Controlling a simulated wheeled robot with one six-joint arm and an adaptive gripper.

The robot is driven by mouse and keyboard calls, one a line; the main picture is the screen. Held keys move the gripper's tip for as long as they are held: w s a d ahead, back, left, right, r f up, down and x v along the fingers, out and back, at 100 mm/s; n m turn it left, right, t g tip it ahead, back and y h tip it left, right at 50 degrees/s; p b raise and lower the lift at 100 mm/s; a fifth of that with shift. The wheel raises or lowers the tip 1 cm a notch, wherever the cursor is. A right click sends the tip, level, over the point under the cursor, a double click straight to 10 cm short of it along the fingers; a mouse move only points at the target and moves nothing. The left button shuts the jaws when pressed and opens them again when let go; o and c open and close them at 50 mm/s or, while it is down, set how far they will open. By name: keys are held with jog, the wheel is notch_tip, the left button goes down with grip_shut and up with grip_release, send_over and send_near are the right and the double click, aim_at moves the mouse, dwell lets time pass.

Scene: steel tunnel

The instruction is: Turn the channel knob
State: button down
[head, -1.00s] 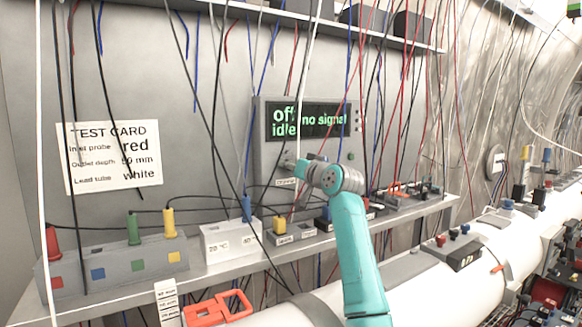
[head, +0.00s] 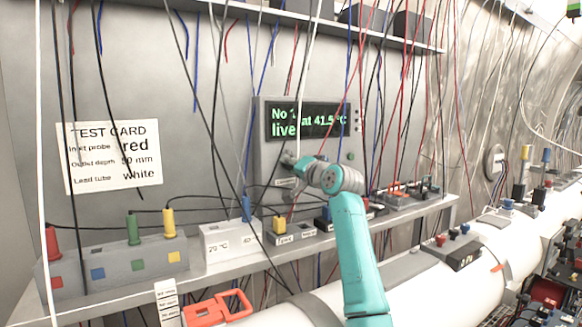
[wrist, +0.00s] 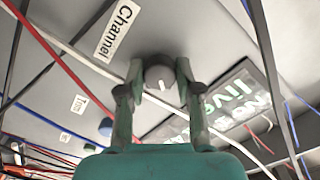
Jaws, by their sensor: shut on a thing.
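The channel knob (wrist: 160,78) is a grey round knob with a white pointer line, below the "Channel" label (wrist: 117,30) in the wrist view. My gripper (wrist: 159,75) has one finger on each side of the knob and is shut on it. In the head view my gripper (head: 292,163) is at the lower left of the grey meter box (head: 355,105), and my wrist hides most of the knob. The meter's dark display (head: 306,120) shows green text, partly "No", "at 41.5 °C" and "live". A white wire crosses part of it.
Many hanging wires (head: 215,100) cross in front of the wall and meter. A shelf (head: 215,268) below holds a block with coloured plugs (head: 120,262) and a white box (head: 230,240). A test card (head: 110,157) reads red, 50 mm, white.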

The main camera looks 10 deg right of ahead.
jog(key=c, duration=0.8)
grip_release()
jog(key=shift+o, duration=0.2)
jog(key=v, duration=0.7)
jog(key=shift+s, duration=0.2)
jog(key=shift+d, duration=0.1)
